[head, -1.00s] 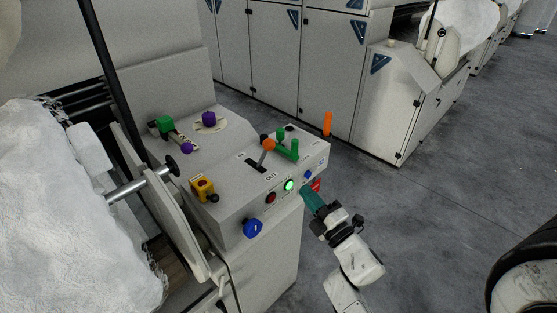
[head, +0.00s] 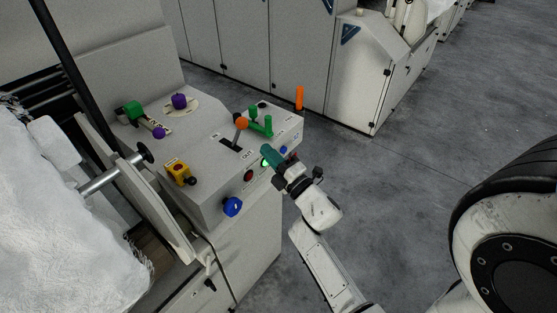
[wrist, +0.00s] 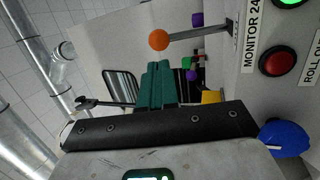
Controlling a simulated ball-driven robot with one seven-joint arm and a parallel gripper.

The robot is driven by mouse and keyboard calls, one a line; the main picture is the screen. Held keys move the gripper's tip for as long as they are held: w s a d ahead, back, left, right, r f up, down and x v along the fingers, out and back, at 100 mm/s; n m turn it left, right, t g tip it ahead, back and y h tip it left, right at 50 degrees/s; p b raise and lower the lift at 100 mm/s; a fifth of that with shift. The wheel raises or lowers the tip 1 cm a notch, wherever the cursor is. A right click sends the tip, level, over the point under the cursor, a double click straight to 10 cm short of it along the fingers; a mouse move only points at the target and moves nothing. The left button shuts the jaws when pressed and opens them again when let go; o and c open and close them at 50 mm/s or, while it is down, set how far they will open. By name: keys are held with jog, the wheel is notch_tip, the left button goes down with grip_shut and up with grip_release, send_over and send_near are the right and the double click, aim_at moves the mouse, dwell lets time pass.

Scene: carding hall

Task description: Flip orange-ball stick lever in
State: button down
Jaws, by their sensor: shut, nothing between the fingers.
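The stick lever with an orange ball (head: 242,123) rises from a dark slot on top of the grey control box (head: 212,195). A label with "OUT" is beside the slot. In the wrist view the orange ball (wrist: 159,40) sits on a grey stick, beyond and just above my fingertips. My gripper (head: 267,152) has teal fingers, pressed together and empty, at the upper front edge of the box. It is in front of and below the ball, apart from it. The fingers also show in the wrist view (wrist: 158,82).
Green handles (head: 262,124) and an orange upright handle (head: 299,98) are right of the lever. A red button (head: 248,175), blue knob (head: 233,206), yellow box (head: 179,173), purple knob (head: 180,101) and green-handled lever (head: 133,110) are nearby. Open floor (head: 400,165) lies right.

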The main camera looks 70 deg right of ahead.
aim_at(243, 123)
jog(key=p+x, duration=0.1)
jog(key=x, duration=0.6)
jog(key=shift+w, duration=0.2)
jog(key=shift+d, duration=0.1)
jog(key=shift+r, duration=0.15)
jog(key=w+r+p, duration=0.1)
jog(key=p, duration=0.2)
jog(key=shift+d+r+g, duration=0.2)
jog(key=shift+g, duration=0.2)
jog(key=shift+w+d+r+y+p, duration=0.1)
jog(key=shift+w+r+y+p, duration=0.15)
jog(key=shift+w+p, duration=0.2)
jog(key=shift+w+d+r+y+p, duration=0.1)
jog(key=shift+w+r+y+p, duration=0.15)
jog(key=shift+w+p, duration=0.2)
jog(key=a+b+x, duration=0.1)
jog(key=b+x, duration=0.3)
jog(key=x, duration=0.8)
jog(key=shift+w+a+f+b, duration=0.3)
jog(key=shift+w, duration=0.05)
jog(key=shift+r, duration=0.1)
